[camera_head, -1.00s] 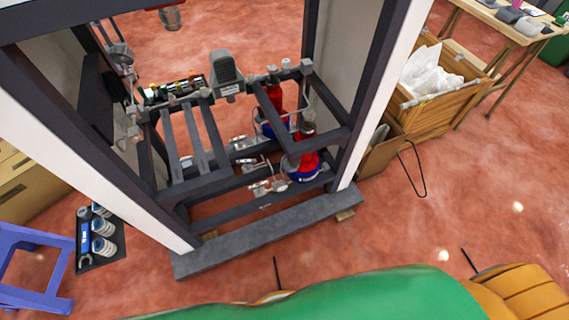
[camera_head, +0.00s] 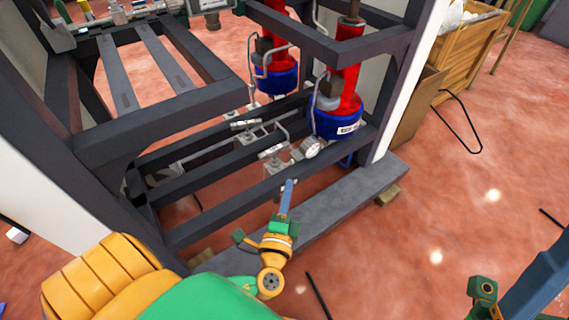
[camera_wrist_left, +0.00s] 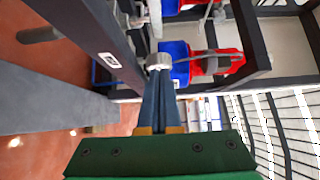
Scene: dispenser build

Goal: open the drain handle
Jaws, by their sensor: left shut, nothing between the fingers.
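Two silver valve handles, a front one (camera_head: 272,152) and a rear one (camera_head: 245,124), sit on small valve blocks low in the dark frame. I cannot tell which is the drain handle. My left gripper (camera_head: 288,183) points into the frame just below the front handle, its blue fingers shut and empty. In the left wrist view the shut fingers (camera_wrist_left: 158,82) point at a round metal fitting (camera_wrist_left: 158,61) beside a blue and red cylinder. Whether they touch it is unclear.
Dark frame bars (camera_head: 190,195) surround the valves. Two red and blue cylinders, the nearer (camera_head: 338,100), stand behind and right of them, with thin metal pipes close by. A grey base beam (camera_head: 330,205) lies in front. The reddish floor at right is mostly clear.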

